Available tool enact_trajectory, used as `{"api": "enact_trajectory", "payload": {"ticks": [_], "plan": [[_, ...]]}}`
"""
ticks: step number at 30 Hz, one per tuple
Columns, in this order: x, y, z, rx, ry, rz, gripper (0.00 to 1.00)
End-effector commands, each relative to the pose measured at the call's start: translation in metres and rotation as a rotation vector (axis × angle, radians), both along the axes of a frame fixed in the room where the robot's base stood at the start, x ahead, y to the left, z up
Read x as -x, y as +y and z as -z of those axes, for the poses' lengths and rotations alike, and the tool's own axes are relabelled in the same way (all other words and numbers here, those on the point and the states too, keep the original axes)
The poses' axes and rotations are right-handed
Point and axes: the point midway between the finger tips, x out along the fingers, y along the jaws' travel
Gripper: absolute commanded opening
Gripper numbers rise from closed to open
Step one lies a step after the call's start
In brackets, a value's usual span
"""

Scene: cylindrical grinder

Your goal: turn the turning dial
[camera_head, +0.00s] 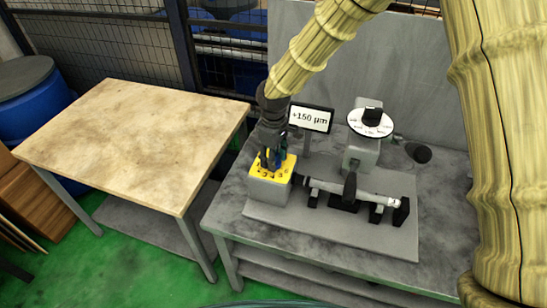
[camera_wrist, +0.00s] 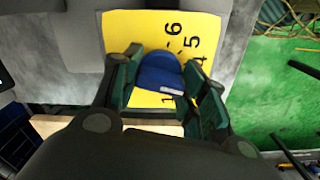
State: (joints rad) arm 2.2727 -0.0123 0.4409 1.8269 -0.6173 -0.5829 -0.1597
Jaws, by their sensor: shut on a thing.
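The turning dial is a blue knob (camera_wrist: 158,72) on a yellow face plate (camera_wrist: 115,28) with black numbers, of which 1, 4, 5 and 6 show in the wrist view. The yellow plate tops a grey box (camera_head: 268,190) at the left of the grinder in the head view. My gripper (camera_wrist: 165,85) is over the plate, with its two dark green fingers on either side of the blue knob, shut on it. In the head view my gripper (camera_head: 270,158) comes down onto the yellow top and hides most of the knob.
A display (camera_head: 311,117) reading +150 µm stands behind the box. A white round gauge (camera_head: 370,123) and a cylindrical workpiece (camera_head: 345,190) on black supports are to the right. A wooden-topped table (camera_head: 130,135) at the left is bare. A grey panel (camera_head: 420,60) stands behind.

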Motion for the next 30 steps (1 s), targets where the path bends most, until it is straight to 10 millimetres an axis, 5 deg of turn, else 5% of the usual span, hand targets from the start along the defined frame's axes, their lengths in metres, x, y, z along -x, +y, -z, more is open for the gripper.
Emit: {"api": "enact_trajectory", "payload": {"ticks": [11,12,15,30], "plan": [[-0.004,0.0,-0.004,-0.001,-0.007,0.007,0.19],[-0.004,0.0,-0.004,-0.001,-0.007,0.006,0.48],[-0.003,-0.001,-0.003,-0.001,-0.006,0.006,0.64],[-0.002,-0.001,-0.015,0.0,-0.004,0.005,0.64]]}}
